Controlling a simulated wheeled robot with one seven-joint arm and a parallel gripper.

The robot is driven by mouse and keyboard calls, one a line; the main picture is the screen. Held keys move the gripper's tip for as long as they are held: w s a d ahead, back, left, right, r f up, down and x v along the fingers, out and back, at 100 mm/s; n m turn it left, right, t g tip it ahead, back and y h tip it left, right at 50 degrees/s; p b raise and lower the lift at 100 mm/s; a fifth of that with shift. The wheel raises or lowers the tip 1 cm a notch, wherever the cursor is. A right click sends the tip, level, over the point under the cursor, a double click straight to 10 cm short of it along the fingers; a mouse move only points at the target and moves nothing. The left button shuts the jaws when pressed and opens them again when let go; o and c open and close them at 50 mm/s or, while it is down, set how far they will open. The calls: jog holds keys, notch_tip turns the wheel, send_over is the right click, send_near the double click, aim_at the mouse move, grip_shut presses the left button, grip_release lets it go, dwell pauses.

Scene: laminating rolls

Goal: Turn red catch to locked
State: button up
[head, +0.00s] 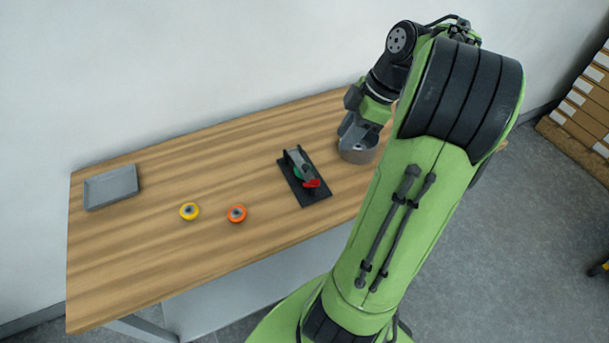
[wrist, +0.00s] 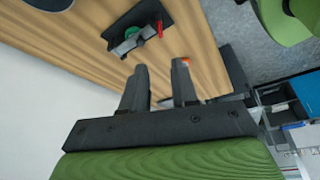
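The red catch (head: 311,183) sits at the near end of a black-based device (head: 317,201) with a grey bar and a green part, on the wooden table. In the wrist view, the red catch (wrist: 160,28) shows beside the grey bar and the green part (wrist: 131,33), beyond my fingertips. My gripper (wrist: 158,72) is open, its two dark fingers apart with nothing visible between them. In the head view, my gripper (head: 352,128) is up and right of the device, over or near a grey round container; its fingers are hard to make out there. It does not touch the catch.
The grey round container (head: 357,151) stands right of the device. An orange roll (head: 237,214) and a yellow roll (head: 189,211) lie to its left. A grey tray (head: 111,187) is at the table's left end.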

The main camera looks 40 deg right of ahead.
aim_at(311, 182)
jog(key=b+x, duration=0.6)
jog(key=x, duration=0.9)
jog(key=shift+a+f, duration=0.1)
jog(key=shift+f, duration=0.1)
jog(key=shift+c, duration=0.3)
grip_shut()
